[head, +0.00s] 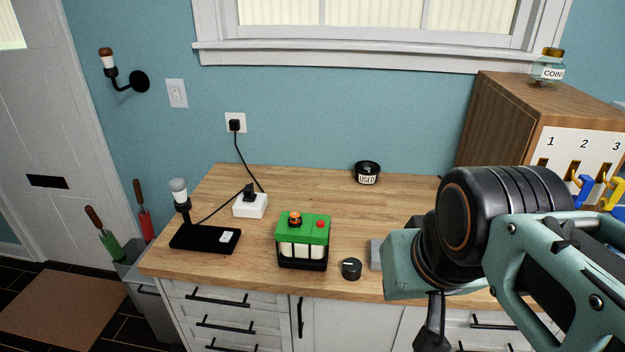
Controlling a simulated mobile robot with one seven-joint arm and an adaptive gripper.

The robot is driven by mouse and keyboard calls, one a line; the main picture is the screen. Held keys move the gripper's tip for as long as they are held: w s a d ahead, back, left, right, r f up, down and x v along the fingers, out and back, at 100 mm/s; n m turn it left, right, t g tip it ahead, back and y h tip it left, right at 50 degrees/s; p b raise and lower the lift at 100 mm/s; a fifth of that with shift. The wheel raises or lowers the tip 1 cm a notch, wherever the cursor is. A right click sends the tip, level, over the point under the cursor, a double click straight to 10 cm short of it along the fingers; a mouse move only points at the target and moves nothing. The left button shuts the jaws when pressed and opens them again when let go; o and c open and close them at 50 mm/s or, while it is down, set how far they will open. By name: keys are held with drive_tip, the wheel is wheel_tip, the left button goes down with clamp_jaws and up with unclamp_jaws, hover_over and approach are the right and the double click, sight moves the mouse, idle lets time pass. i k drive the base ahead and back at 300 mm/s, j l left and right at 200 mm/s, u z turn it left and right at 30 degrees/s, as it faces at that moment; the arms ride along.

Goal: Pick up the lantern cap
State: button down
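A small black round piece (351,269) with a pale mark on top sits on the wooden counter near its front edge. It may be the lantern cap, but I cannot tell for sure. Just left of it stands a box with a green top (303,230), white cylinders in its side and a black base. An orange-and-black knob and a red button are on the green top. My gripper (431,325) shows only in part at the lower right, in front of the counter's edge and right of the black piece. Its fingertips are not clearly visible.
A black base with an upright white-tipped lamp (180,197) and a white power block (250,206) stand at left. A black "USED" pot (367,173) is at the back. A wooden cabinet (500,115) stands at right. A grey block (376,254) is partly hidden by my arm.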

sight(352, 271)
drive_tip(key=i+l+u, duration=0.1)
drive_tip(key=l+u, duration=0.25)
drive_tip(key=l, duration=0.15)
drive_tip(key=i+l+u, duration=0.1)
drive_tip(key=l+u, duration=0.65)
drive_tip(key=l, duration=0.25)
drive_tip(key=k+j+z, duration=0.15)
drive_tip(key=k+j, duration=0.2)
drive_tip(key=k, duration=0.15)
drive_tip(key=i+l+u, duration=0.25)
drive_tip(key=i+l, duration=0.2)
